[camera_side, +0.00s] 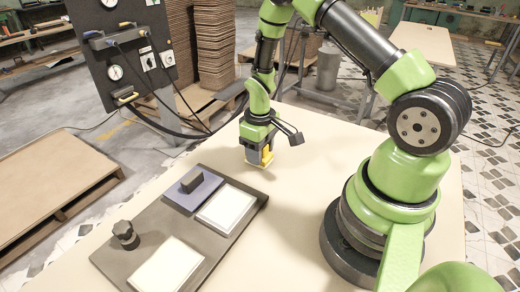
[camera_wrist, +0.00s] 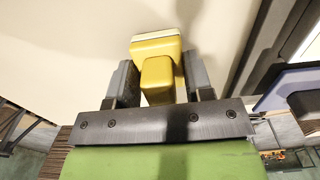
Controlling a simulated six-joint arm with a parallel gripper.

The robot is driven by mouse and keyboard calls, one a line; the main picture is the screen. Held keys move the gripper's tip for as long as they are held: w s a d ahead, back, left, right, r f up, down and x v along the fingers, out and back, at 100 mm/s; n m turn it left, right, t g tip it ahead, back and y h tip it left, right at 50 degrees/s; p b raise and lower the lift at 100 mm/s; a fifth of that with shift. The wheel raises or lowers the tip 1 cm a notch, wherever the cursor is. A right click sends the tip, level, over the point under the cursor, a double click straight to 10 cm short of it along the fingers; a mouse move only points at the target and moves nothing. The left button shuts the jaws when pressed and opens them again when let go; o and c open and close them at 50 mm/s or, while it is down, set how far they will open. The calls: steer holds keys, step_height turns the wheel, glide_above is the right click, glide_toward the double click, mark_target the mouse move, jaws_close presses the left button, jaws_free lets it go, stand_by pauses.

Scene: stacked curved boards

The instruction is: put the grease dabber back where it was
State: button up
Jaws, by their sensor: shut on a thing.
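My gripper (camera_side: 259,152) is shut on a yellow block-shaped tool with a pale base, which I take to be the grease dabber (camera_wrist: 156,50). In the wrist view it sits between the two grey fingers, its yellow handle toward me. In the side view the dabber (camera_side: 267,158) hangs low over the bare table, beyond the far right corner of the dark tray (camera_side: 228,242). A shadow lies on the table close by; I cannot tell the exact gap beneath it.
The tray holds a blue pad (camera_side: 207,188) with a black block (camera_side: 191,180) on it, a white pad (camera_side: 227,208), a cream pad (camera_side: 167,268) and a black knobbed piece (camera_side: 126,235). A gauge panel (camera_side: 118,50) stands behind. The table around my gripper is clear.

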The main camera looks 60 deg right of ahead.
steer(key=shift+f, duration=0.15)
steer(key=o, duration=0.9)
steer(key=shift+c, duration=0.2)
step_height(320, 180, up, 12)
steer(key=shift+r, duration=0.1)
steer(key=s+a+r+m+t, duration=0.1)
steer(key=s+a+r+t, duration=0.15)
steer(key=r, duration=0.35)
steer(key=s+a+r+m+t, duration=0.1)
steer(key=s+a+r, duration=0.1)
steer(key=a+r, duration=0.3)
steer(key=s+a+r+m+t+y, duration=0.2)
steer(key=s+r, duration=0.4)
steer(key=s, duration=0.4)
steer(key=shift+a+r+t, duration=0.4)
steer(key=shift+a+t, duration=0.45)
steer(key=shift+a, duration=0.3)
